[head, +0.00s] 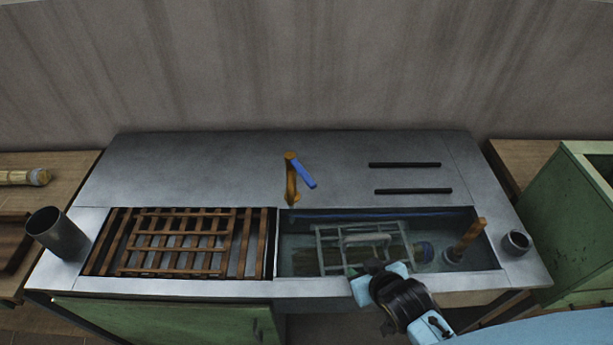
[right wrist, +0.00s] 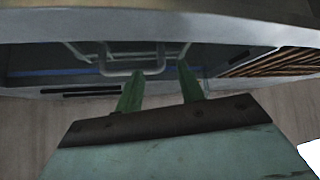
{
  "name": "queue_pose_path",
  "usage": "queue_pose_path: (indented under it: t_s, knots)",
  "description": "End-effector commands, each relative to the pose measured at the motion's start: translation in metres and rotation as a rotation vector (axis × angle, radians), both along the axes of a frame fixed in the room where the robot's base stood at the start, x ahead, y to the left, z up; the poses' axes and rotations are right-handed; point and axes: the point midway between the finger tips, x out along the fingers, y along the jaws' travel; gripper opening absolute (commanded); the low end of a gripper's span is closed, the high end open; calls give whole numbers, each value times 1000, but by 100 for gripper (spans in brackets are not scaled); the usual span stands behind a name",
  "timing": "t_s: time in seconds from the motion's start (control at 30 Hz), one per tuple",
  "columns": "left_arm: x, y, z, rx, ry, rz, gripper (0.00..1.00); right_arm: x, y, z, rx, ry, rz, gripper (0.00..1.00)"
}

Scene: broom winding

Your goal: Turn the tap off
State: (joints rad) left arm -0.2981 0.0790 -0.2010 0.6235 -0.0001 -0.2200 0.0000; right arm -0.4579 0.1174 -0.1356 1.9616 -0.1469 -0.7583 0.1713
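The tap is a brass-coloured spout (head: 291,182) at the back edge of the sink (head: 300,289), in the middle of the head view. Its blue lever (head: 303,174) slants down to the right. My right gripper (head: 371,266) is over the sink's front rim, in front of and to the right of the tap. In the right wrist view its two green fingers (right wrist: 158,82) stand apart with nothing visibly held between them. A wire rack's handle (right wrist: 132,62) shows beyond the fingertips. My left gripper is not in view. The tap is not recognisable in the right wrist view.
The wire rack (head: 318,247) sits in the water-filled basin with a bundle of bristles and a wooden-handled tool (head: 468,238). A slatted wooden grate (head: 232,245) lies left. A grey cup (head: 57,234) and small pot (head: 516,241) stand at the sides. The back counter is mostly clear.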

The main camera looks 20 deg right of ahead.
Motion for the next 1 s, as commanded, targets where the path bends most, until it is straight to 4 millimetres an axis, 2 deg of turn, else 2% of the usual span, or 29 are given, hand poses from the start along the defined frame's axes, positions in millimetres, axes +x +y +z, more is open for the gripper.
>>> queue_pose_path:
  t_s: [0.1, 0.2, 0.33, 0.5, 0.67, 0.77, 1.0]
  knots:
    - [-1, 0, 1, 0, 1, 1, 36, 36, 2, 23, 24, -220, 8, 38]
    - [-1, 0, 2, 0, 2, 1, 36, 60, 8, 48, 61, -414, 41, 38]
    - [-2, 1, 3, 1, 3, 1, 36, 77, 21, 77, 117, -611, 106, 38]
    - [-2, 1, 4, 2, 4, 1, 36, 83, 34, 100, 173, -759, 179, 38]
    - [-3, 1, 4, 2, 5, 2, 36, 87, 40, 107, 193, -803, 206, 38]
    - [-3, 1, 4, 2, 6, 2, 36, 97, 43, 108, 195, -807, 208, 38]
    - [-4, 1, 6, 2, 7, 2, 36, 141, 54, 109, 194, -807, 207, 38]
